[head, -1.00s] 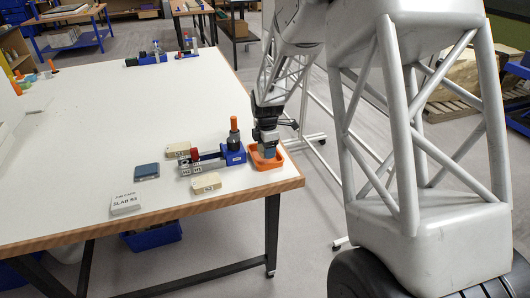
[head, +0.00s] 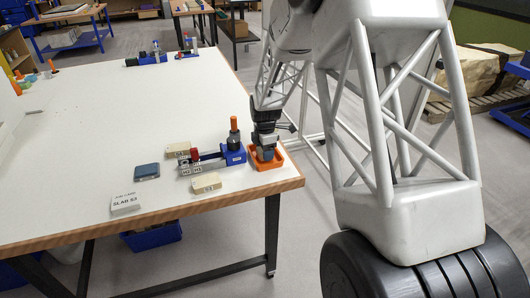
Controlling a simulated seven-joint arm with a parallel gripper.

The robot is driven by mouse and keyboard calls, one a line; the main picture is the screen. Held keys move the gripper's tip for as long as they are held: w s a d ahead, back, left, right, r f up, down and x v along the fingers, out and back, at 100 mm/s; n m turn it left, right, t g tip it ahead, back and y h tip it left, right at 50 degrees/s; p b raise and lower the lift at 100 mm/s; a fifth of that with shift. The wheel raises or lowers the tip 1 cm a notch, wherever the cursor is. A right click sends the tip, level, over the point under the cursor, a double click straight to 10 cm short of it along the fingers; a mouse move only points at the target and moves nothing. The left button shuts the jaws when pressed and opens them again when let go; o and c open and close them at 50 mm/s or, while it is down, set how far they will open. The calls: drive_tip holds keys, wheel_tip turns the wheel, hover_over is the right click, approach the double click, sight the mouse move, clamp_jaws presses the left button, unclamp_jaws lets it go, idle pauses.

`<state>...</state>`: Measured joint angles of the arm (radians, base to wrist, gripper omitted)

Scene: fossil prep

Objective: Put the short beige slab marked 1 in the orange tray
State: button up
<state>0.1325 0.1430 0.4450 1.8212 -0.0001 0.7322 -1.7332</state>
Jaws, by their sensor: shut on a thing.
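My gripper (head: 266,151) is low over the orange tray (head: 278,166) at the right front corner of the table, its fingertips inside the rim. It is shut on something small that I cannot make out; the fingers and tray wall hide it. A beige slab (head: 206,185) with a dark mark lies left of the tray near the front edge. Another beige slab (head: 177,148) lies farther back, partly behind a fixture. The marks on both are too small to read with certainty.
A blue and grey clamp-like fixture (head: 233,155) with an upright orange-topped handle stands close left of the tray. A blue-grey slab (head: 147,171) and a white card reading SLAB S3 (head: 125,203) lie farther left. The table's middle is clear.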

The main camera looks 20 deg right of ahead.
drive_tip(key=shift+f, duration=0.4)
drive_tip(key=shift+f, duration=0.1)
drive_tip(key=o, duration=1)
drive_tip(key=shift+o, duration=0.2)
wheel_tip(320, 180, up, 12)
idle(0.6)
